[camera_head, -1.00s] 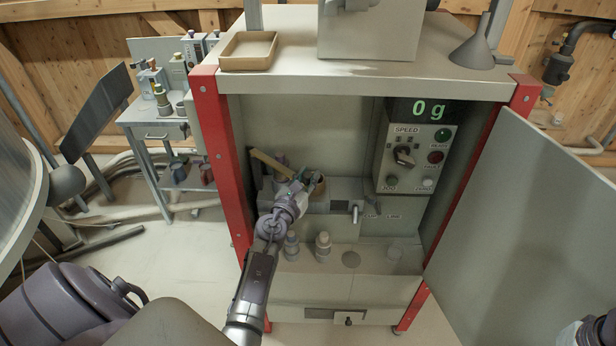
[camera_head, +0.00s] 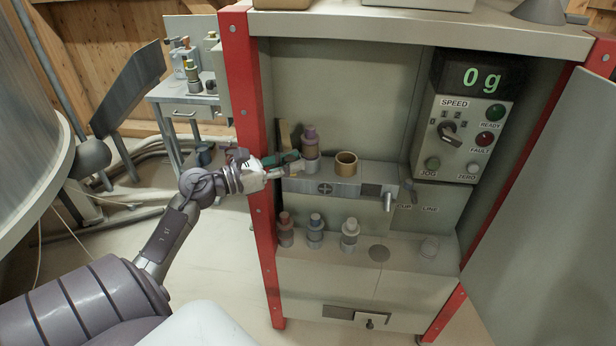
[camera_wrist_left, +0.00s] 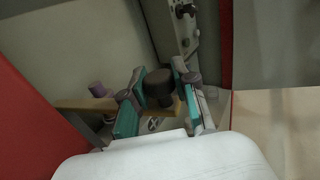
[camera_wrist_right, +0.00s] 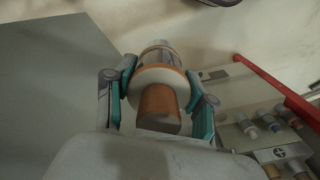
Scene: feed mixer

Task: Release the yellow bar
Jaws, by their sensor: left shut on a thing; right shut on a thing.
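The yellow bar (camera_head: 284,134) stands inside the cabinet's left side, strongly foreshortened, with its front end behind my left gripper (camera_head: 284,165). In the left wrist view the bar (camera_wrist_left: 78,103) runs sideways behind the teal fingers (camera_wrist_left: 160,104). A dark round knob (camera_wrist_left: 158,86) sits between these fingers, in front of the bar, and the gripper is closed around it. My right gripper (camera_wrist_right: 158,98) is shut on a brown and white cylinder (camera_wrist_right: 158,103). It shows only in the right wrist view.
Several small bottles (camera_head: 315,232) stand below. The red post (camera_head: 254,150) is close by on the left. The cabinet door (camera_head: 555,210) is open.

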